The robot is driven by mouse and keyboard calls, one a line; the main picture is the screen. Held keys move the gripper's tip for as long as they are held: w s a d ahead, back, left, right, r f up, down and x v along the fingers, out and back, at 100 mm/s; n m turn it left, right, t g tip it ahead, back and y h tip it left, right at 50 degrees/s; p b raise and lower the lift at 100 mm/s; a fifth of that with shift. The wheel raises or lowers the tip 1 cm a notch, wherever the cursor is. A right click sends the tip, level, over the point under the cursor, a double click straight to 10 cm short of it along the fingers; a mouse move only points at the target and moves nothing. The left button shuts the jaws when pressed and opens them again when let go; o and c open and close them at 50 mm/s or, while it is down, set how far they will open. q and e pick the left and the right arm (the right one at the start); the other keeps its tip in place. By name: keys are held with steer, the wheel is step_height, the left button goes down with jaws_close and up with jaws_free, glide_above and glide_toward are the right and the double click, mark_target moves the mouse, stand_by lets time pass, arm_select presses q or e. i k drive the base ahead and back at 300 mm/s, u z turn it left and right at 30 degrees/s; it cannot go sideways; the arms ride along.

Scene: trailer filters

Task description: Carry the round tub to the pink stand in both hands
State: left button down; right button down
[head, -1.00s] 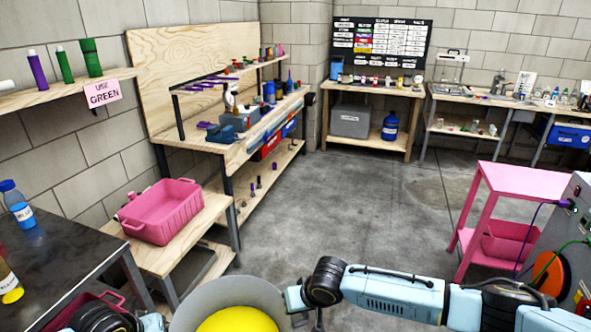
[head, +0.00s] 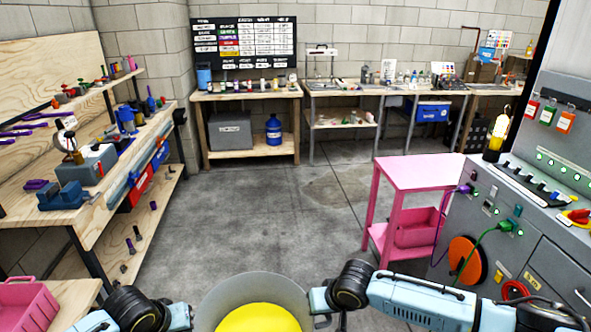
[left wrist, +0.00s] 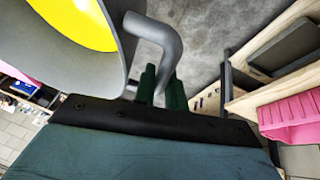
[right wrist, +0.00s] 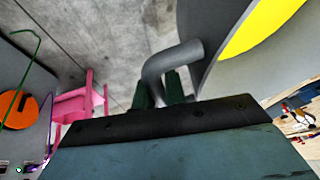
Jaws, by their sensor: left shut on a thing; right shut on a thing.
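The round tub (head: 219,293) is grey with a yellow inside and sits at the bottom middle of the head view, held up in front of me. My left gripper (left wrist: 163,88) is shut on the tub's bent grey handle (left wrist: 158,40). My right gripper (right wrist: 160,90) is shut on the opposite handle (right wrist: 170,62). In the head view the tub's lower part is cut off. The pink stand (head: 418,172) is ahead to the right, with a flat bare top and a pink bin (head: 417,228) on its lower shelf. It also shows in the right wrist view (right wrist: 78,104).
A grey cabinet (head: 490,235) with cables and an orange disc stands right of the stand. Concrete floor (head: 270,205) is clear ahead.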

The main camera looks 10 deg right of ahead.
mark_target(412, 167)
steer(key=z, duration=0.35)
steer(key=i, duration=1.05)
steer(key=z, duration=0.55)
steer(key=i, duration=1.15)
steer(key=z, duration=0.5)
steer(key=i, duration=1.65)
steer(key=z, duration=0.3)
